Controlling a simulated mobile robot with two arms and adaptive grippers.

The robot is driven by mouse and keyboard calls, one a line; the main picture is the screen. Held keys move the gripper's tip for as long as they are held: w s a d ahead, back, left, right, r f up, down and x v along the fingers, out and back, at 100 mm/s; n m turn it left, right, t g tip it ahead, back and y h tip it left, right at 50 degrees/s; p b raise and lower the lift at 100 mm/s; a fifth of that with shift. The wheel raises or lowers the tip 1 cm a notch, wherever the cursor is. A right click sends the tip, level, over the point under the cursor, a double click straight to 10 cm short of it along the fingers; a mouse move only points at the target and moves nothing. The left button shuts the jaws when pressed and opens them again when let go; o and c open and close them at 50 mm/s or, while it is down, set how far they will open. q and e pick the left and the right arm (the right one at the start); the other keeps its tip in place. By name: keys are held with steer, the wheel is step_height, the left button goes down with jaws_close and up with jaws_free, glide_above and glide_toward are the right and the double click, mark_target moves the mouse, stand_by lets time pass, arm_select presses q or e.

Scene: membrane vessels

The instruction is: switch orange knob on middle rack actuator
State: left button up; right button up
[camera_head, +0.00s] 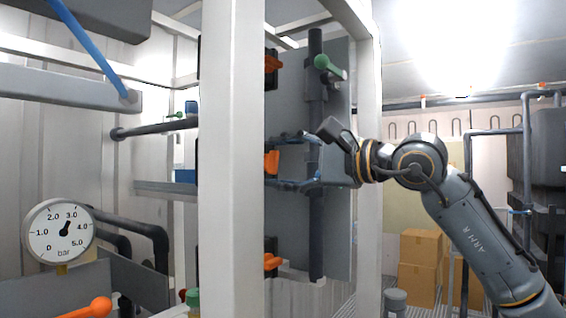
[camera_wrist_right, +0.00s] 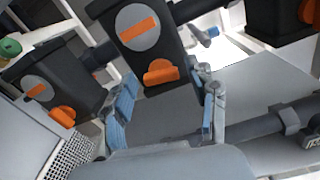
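The middle actuator's orange knob (camera_head: 272,163) sits on a dark box on the rack, half hidden behind the white post. My right gripper (camera_head: 276,162) reaches in from the right, open, with one finger above the knob's height and the other below. In the right wrist view, the middle actuator (camera_wrist_right: 150,52) is a black box with a round grey dial marked by an orange bar. Its orange knob (camera_wrist_right: 160,72) lies between and ahead of the two spread fingers (camera_wrist_right: 167,84), apparently not gripped. My left gripper is not in view.
Similar orange knobs sit above (camera_head: 272,63) and below (camera_head: 272,262). The white post (camera_head: 232,160) stands close left of the fingers. A dark vertical pipe (camera_head: 316,235) and a green-handled valve (camera_head: 328,66) are behind. A pressure gauge (camera_head: 60,231) is at left.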

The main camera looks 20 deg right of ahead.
steer(key=shift+s+d, duration=0.1)
steer(key=v, duration=1.1)
steer(key=shift+s+d, duration=0.25)
steer(key=shift+s, duration=0.05)
